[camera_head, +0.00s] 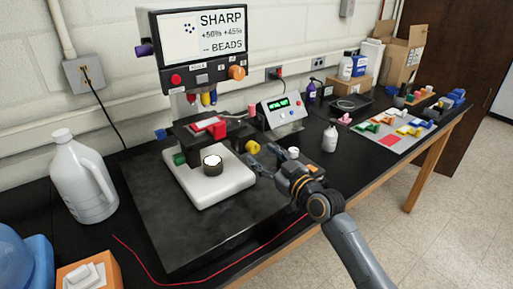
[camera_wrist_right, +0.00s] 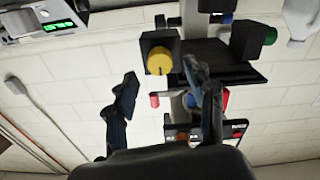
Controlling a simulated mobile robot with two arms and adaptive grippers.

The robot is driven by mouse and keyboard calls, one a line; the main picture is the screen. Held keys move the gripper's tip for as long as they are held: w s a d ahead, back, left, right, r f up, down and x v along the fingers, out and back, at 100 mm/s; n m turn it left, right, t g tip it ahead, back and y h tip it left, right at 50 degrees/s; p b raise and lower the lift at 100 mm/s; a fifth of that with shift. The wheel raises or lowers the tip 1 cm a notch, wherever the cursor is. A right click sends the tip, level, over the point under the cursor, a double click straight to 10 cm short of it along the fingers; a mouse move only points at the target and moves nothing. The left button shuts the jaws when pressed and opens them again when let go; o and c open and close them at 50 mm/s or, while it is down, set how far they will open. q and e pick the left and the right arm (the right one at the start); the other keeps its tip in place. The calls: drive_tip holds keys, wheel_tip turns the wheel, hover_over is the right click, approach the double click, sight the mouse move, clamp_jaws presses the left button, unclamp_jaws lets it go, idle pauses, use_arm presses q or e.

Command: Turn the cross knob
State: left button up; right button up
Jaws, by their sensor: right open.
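The machine (camera_head: 208,122) has a black stage on a white base, under a screen reading "SHARP". A yellow round knob (camera_head: 253,147) sticks out on the stage's right side. A green knob (camera_head: 179,158) and a blue knob (camera_head: 160,134) are on its left side. None is visibly labelled as the cross knob. My right gripper (camera_head: 268,160) is open and empty, close to the yellow knob. In the right wrist view, the yellow knob (camera_wrist_right: 159,61) shows between the spread fingers, apparently just beyond the tips and untouched. My left gripper is not in view.
A control box (camera_head: 283,111) with a green display stands behind my right gripper. A white bottle (camera_head: 329,139) is to its right. A white jug (camera_head: 82,178) stands at the left. A red wire (camera_head: 210,280) lies along the front bench edge. The dark mat's front part is clear.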

sight(256, 149)
drive_tip(key=shift+x, duration=1.9)
clamp_jaws()
drive_tip(key=shift+m, duration=0.4)
drive_tip(key=m, duration=0.5)
drive_tip(key=shift+m, duration=0.3)
drive_tip(key=m, duration=0.5)
drive_tip(key=shift+m+p, duration=0.3)
drive_tip(key=shift+p, duration=0.1)
